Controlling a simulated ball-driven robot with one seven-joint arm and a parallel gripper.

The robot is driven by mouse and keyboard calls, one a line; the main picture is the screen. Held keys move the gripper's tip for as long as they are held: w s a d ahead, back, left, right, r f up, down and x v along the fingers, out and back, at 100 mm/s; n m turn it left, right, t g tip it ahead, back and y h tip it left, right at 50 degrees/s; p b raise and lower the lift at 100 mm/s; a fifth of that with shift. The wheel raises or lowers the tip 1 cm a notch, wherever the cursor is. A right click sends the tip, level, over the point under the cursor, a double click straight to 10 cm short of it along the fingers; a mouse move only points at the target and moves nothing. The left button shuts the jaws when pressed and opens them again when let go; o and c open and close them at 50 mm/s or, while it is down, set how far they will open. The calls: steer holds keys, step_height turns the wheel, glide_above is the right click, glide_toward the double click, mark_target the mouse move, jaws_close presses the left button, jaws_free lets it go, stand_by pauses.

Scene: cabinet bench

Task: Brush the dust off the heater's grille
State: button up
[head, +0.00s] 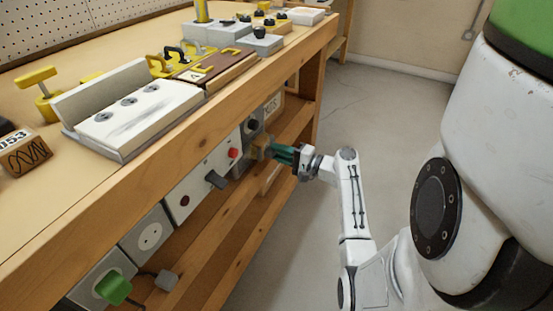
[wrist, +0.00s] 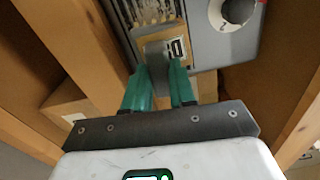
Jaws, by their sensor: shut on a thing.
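The heater is a grey box under the bench top, with a round dark knob on a white dial (wrist: 235,12) in the wrist view. Its slotted grille (wrist: 150,10) shows at the top of that view, left of the knob. In the head view the heater (head: 252,126) is partly hidden behind my gripper. My gripper (wrist: 160,72) has green fingers shut on a brush with a grey handle (wrist: 156,52) and a tan head (wrist: 180,30). The tan head lies over the lower grille; I cannot tell whether it touches. My gripper (head: 275,151) also shows in the head view.
A white panel with a red button and dark lever (head: 205,183) is left of the heater in the head view. A wooden shelf (head: 222,230) runs below. The bench top (head: 100,205) overhangs these. The floor (head: 370,115) to the right is clear.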

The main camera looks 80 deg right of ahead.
steer(key=d, duration=0.1)
steer(key=d+b, duration=0.1)
steer(key=d, duration=0.1)
steer(key=shift+s+d+r, duration=0.1)
steer(key=shift+s+d, duration=0.2)
steer(key=shift+s, duration=0.05)
steer(key=shift+w+a+p, duration=0.25)
steer(key=shift+a+p, duration=0.2)
steer(key=shift+a, duration=0.3)
steer(key=shift+w+a+p, duration=0.2)
steer(key=shift+a+p, duration=0.25)
steer(key=shift+a, duration=0.25)
steer(key=shift+w+a+p, duration=0.25)
steer(key=shift+a+p, duration=0.2)
steer(key=shift+a, duration=0.3)
steer(key=shift+w+a+p, duration=0.15)
steer(key=shift+a+p, duration=0.35)
steer(key=shift+a, duration=0.5)
steer(key=shift+w+a+p, duration=0.2)
steer(key=shift+a+p, duration=0.25)
steer(key=shift+a, duration=0.5)
steer(key=shift+w+a+p, duration=0.15)
steer(key=shift+a+p, duration=0.35)
steer(key=shift+a, duration=0.5)
